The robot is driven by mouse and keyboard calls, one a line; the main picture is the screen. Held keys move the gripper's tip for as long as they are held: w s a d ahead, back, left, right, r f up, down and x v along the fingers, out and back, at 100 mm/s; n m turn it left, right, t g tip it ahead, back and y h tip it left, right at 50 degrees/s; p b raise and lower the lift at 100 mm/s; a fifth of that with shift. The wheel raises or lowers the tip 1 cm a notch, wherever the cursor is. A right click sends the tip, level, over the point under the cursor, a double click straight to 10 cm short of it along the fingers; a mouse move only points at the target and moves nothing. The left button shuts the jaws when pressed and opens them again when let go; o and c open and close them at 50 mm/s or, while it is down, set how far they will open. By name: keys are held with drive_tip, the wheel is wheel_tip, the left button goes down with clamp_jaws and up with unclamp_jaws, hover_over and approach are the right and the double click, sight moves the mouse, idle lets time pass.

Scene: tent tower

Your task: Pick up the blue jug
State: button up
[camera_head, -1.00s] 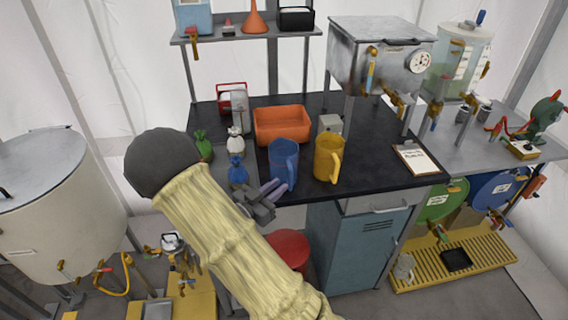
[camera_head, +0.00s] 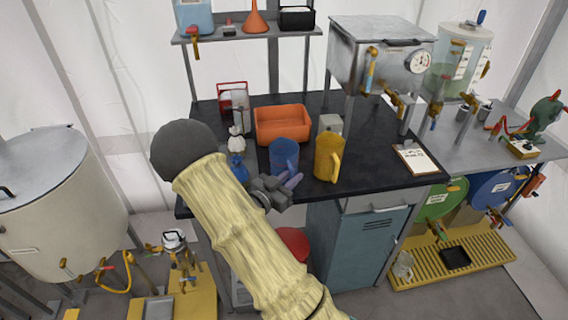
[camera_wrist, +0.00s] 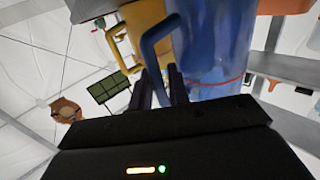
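The blue jug (camera_head: 283,153) stands on the dark worktop (camera_head: 372,178), left of a yellow jug (camera_head: 328,157). My gripper (camera_head: 284,184) is at the near side of the blue jug and covers its lower part in the head view. In the wrist view the blue jug (camera_wrist: 218,45) is close, with its handle facing my gripper. My two dark fingers (camera_wrist: 160,88) are apart, with the lower part of the handle between them. Contact with the handle is too unclear to tell.
An orange tray (camera_head: 282,124) lies behind the jugs. A clipboard (camera_head: 416,160) lies at the right. A steel box (camera_head: 378,55) stands above the worktop.

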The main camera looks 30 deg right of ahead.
drive_tip(key=shift+s, duration=0.1)
drive_tip(key=shift+c, duration=0.2)
clamp_jaws()
drive_tip(key=shift+r, duration=0.1)
wheel_tip(320, 180, up, 10)
drive_tip(key=shift+f, duration=0.1)
idle(0.4)
drive_tip(key=shift+s, duration=0.1)
idle(0.3)
